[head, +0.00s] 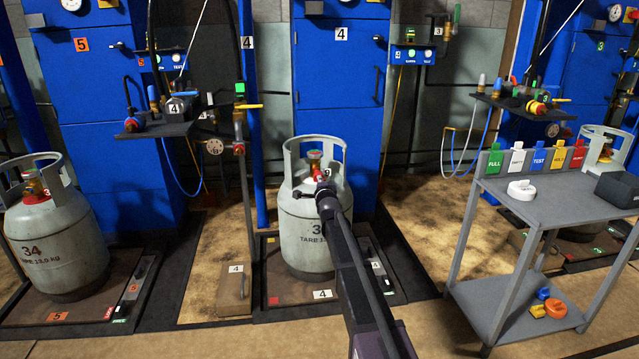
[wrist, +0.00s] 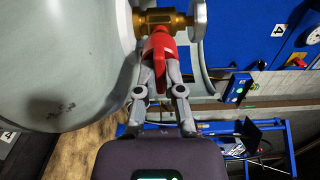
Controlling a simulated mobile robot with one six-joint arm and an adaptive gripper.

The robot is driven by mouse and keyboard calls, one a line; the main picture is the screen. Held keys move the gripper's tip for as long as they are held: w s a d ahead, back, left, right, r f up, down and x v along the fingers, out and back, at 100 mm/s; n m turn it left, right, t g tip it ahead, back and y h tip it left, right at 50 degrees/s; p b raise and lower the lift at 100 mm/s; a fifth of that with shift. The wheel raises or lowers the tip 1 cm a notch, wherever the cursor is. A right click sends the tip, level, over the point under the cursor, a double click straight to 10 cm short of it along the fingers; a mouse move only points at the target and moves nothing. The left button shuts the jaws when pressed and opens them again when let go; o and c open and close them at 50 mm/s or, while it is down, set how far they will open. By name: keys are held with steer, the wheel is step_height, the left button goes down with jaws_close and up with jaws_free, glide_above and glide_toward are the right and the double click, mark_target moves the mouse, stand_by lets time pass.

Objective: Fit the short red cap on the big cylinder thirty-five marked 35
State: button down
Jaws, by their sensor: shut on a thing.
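The big grey cylinder (head: 302,235) stands upright on the scale in bay 4. Its number starts with 3; my arm hides the second digit. Its brass valve (wrist: 165,20) shows inside the collar in the wrist view. My gripper (head: 322,186) is at the collar opening, in front of the valve. In the wrist view my gripper (wrist: 160,72) is shut on the short red cap (wrist: 160,48), which lies right against the brass valve. I cannot tell how far it sits on the valve outlet.
Cylinder 34 (head: 55,235) stands on the scale at left. A grey trolley (head: 565,198) at right carries coloured tag cards, a white ring (head: 521,190) and a dark box (head: 617,190). A post with a small shelf (head: 170,130) stands left of the middle cylinder.

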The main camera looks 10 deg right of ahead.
steer(key=shift+w, duration=1.4)
stand_by(0.8)
steer(key=shift+m, duration=0.3)
steer(key=shift+m, duration=1.4)
steer(key=shift+m, duration=0.3)
steer(key=shift+m, duration=1.5)
steer(key=shift+w+m, duration=0.1)
steer(key=shift+m, duration=1.6)
